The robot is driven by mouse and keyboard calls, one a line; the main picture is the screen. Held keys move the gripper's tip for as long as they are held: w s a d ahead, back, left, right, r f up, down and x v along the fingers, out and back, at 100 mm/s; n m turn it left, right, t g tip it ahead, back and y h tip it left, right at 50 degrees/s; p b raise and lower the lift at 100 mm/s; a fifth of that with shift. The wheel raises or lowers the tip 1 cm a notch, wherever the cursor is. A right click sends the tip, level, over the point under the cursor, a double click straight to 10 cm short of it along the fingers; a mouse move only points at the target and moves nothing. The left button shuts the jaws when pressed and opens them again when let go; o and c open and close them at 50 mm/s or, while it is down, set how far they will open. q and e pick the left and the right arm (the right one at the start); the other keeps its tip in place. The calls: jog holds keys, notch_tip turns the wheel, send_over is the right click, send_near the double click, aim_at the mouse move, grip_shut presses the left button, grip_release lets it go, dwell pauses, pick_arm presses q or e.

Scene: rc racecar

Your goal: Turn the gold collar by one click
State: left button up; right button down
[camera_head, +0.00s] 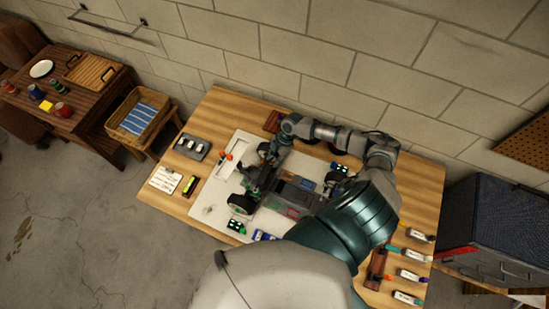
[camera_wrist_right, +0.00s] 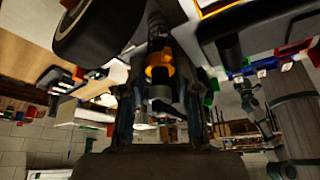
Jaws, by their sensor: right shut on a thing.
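The rc racecar (camera_head: 290,192) stands on the pale mat on the wooden workbench, its black wheels showing. My right arm reaches over the bench from the front, and my right gripper (camera_head: 260,178) points down at the car's left end. In the right wrist view the gold collar (camera_wrist_right: 158,74) sits on a dark shock body, between the two fingers of my right gripper (camera_wrist_right: 160,98). The gripper is shut on the collar. A black wheel (camera_wrist_right: 98,28) is close beside it. In the head view the collar is too small and covered to make out. My left gripper is not in view.
A grey tray (camera_head: 191,147), a note card (camera_head: 165,179) and an orange-topped item (camera_head: 226,158) lie at the bench's left. Several labelled bottles (camera_head: 412,276) line the right edge. A dark cabinet (camera_head: 490,225) stands at right. The wall is close behind the bench.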

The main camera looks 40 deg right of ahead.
jog(key=c, duration=0.8)
grip_release()
jog(key=shift+a, duration=0.15)
jog(key=shift+c, duration=0.2)
jog(key=v, duration=1.2)
jog(key=shift+f, duration=0.2)
